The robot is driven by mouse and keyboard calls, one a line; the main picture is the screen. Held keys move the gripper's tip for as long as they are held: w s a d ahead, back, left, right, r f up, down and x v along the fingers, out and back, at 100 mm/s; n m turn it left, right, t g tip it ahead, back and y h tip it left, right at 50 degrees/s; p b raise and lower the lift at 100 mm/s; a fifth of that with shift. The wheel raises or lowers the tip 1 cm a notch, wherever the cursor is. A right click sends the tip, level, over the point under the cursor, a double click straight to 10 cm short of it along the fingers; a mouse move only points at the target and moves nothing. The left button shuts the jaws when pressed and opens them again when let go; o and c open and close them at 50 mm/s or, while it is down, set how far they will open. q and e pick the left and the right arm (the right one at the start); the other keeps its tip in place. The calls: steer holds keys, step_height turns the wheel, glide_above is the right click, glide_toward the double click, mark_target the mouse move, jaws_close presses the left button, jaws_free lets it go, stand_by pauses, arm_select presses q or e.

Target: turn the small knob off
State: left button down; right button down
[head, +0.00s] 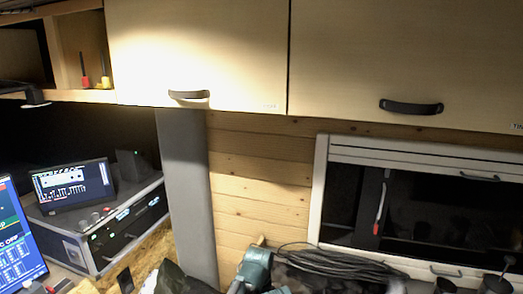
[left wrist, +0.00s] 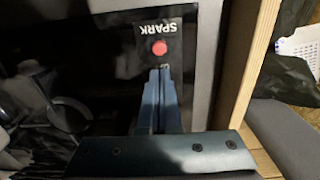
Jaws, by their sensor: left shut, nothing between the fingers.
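In the head view, small knobs (head: 95,217) show on the front of a rack case at the left. My right gripper is not seen.
The rack case (head: 125,225) carries a small screen (head: 73,186). Pale cupboards (head: 200,50) hang above, and a dark window (head: 430,212) is at the right. A cable coil (head: 340,264) lies below. A wooden edge (left wrist: 250,70) runs right of the panel in the left wrist view.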

arm_select(q)
steer(key=shift+w+d, duration=0.1)
steer(key=shift+w, duration=0.25)
stand_by(0.7)
steer(key=shift+s, duration=0.4)
steer(key=shift+r, duration=0.1)
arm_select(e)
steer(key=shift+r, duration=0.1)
